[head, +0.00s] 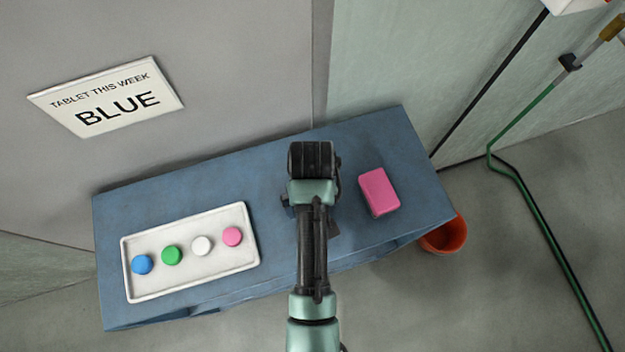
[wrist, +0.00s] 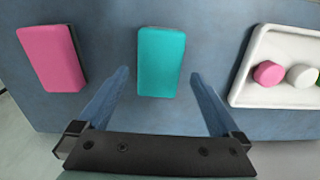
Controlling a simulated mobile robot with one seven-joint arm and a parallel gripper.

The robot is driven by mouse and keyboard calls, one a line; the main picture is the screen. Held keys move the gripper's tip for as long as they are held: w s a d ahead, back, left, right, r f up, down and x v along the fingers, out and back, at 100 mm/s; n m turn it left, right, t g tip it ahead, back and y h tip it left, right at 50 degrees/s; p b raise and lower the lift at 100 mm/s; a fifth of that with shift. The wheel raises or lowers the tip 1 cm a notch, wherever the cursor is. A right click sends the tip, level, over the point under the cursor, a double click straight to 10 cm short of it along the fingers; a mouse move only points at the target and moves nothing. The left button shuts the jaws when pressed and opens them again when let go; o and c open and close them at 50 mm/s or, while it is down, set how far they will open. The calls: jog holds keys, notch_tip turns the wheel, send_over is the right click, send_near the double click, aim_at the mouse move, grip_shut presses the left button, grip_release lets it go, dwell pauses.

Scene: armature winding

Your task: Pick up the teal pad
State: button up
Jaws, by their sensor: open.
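The teal pad (wrist: 161,62) is a rounded block lying on the blue table (wrist: 205,30), in the upper middle of the wrist view. In the head view my arm and wrist hide it. My gripper (wrist: 158,74) is open and empty. Its two blue-grey fingers reach toward the pad, one to the left and one to the right in the picture, with table showing between pad and fingers. I cannot tell the height of the fingertips above the table. The pad lies flat, its long side running away from the gripper.
A pink pad (head: 379,192) lies right of my arm; it also shows in the wrist view (wrist: 52,58). A white tray (head: 190,285) with blue, green, white and pink round pieces stands at left. A sign (head: 107,97) reads "TABLET THIS WEEK BLUE". An orange bucket (head: 445,238) stands beside the table.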

jog(key=shift+w+f+p, duration=0.2)
jog(key=shift+f+p, duration=0.35)
jog(key=shift+f, duration=1.95)
jog(key=c, duration=1.2)
jog(key=shift+r+b, duration=0.55)
jog(key=shift+r, duration=4.5)
jog(key=shift+c, duration=0.2)
